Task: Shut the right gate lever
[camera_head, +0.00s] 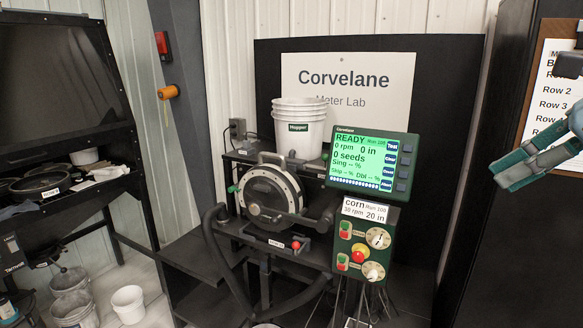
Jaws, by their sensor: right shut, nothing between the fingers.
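The seed meter (270,197) is a round dark housing with a pale ring, on a black stand below a white hopper bucket (299,127). A green knob (233,188) sticks out at the meter's left side, and a red knob (296,245) sits low in front of it. I cannot tell which part is the right gate lever or how it is set. My right gripper (505,172) is shut and empty at the far right, well apart from the meter. My left gripper is out of view.
A green monitor (369,163) reading READY and a control box (362,243) with knobs and switches stand right of the meter, towards my right gripper. A thick black hose (222,265) curves in front. A dark cabinet (480,230) stands at right. Pails (128,304) stand on the left floor.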

